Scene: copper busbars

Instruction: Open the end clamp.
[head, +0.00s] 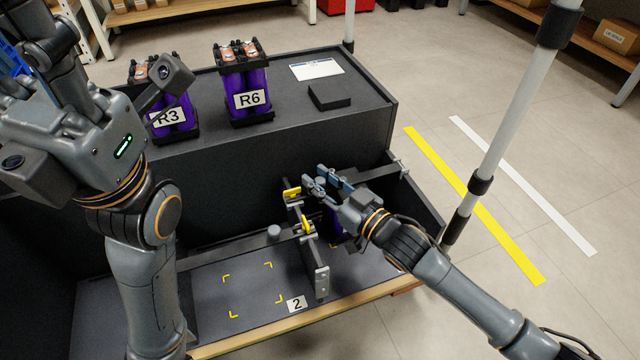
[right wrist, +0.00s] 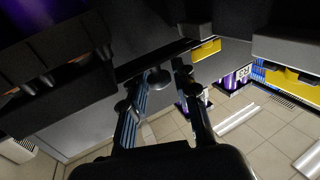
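The end clamp is a dark bar with a metal end plate (head: 321,281), standing across the sunken bay. One yellow lever (head: 292,192) is near its far end and another yellow lever (head: 307,224) is further forward. My right gripper (head: 314,180) is open at the far end, just right of the far lever. In the right wrist view its fingers (right wrist: 157,92) are apart, with a dark round knob (right wrist: 159,78) showing between them; contact is unclear. A yellow piece (right wrist: 206,48) shows beyond. My left gripper (head: 50,30) is raised at the upper left, its fingertips unclear.
Purple modules R3 (head: 172,118) and R6 (head: 246,90) stand on the dark upper deck (head: 300,115), with a black block (head: 330,96) and a paper sheet. A purple module is partly hidden under my right arm. Bay spot 2 (head: 252,290) is empty. A grey post (head: 515,100) stands right.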

